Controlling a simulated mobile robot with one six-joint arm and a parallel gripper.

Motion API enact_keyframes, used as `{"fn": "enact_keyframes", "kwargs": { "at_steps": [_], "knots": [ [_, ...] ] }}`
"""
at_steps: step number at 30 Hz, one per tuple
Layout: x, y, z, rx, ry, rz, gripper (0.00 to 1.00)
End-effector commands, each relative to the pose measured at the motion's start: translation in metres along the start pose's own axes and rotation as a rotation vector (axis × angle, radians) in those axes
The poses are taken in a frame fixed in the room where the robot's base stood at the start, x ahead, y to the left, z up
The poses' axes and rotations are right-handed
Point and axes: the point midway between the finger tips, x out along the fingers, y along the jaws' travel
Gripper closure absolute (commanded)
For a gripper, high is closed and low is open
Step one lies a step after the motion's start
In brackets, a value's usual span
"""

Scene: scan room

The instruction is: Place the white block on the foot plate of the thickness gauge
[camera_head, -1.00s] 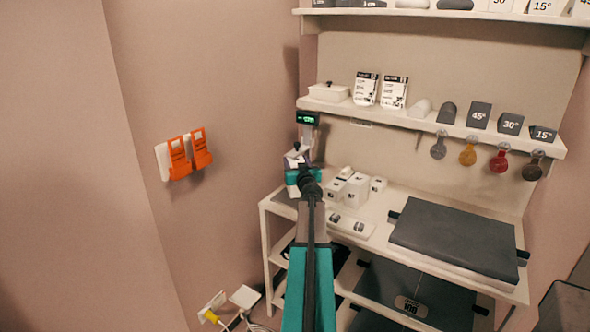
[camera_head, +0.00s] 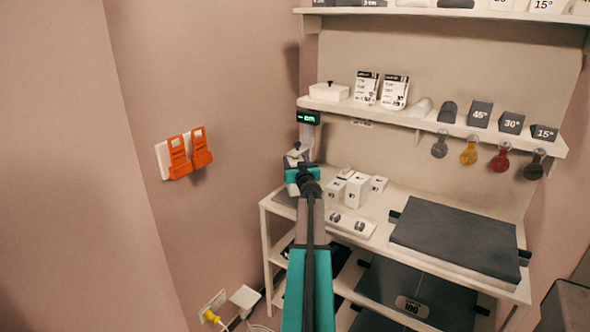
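The thickness gauge stands at the left end of the white table; its green-lit display (camera_head: 308,118) shows above my arm. Its lower part and foot plate are mostly hidden behind my gripper and arm. My gripper (camera_head: 297,160) is at the gauge, with its teal body in front of the gauge's column. Its fingers are too small and too covered to tell whether they are open or shut, or whether they hold a block. Several white blocks stand close together just right of my arm, including a larger white block (camera_head: 357,191) and a smaller white block (camera_head: 378,184).
A white plate with two dark round pieces (camera_head: 351,226) lies right of my arm. A dark grey pad (camera_head: 455,238) covers the table's right side. A shelf (camera_head: 430,124) with wedges and hanging discs runs above. Orange clips (camera_head: 190,153) hang on the left wall.

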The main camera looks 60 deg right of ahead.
Motion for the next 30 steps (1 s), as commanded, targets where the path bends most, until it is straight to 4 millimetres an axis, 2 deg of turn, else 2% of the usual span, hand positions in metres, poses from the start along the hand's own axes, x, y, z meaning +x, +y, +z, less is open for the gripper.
{"fn": "enact_keyframes", "kwargs": {
  "at_steps": [1,6,23,24,27,30],
  "knots": [
    [0.000,0.000,0.009,0.000,0.001,0.000,1.00],
    [-0.001,0.000,0.021,-0.001,0.002,0.000,1.00],
    [-0.001,0.001,0.026,-0.001,0.002,0.000,1.00],
    [-0.001,0.001,0.028,-0.002,0.000,0.001,0.44],
    [-0.001,0.001,0.028,-0.001,0.000,0.001,0.30],
    [-0.001,0.001,0.028,-0.001,0.000,0.001,0.30]
  ]
}}
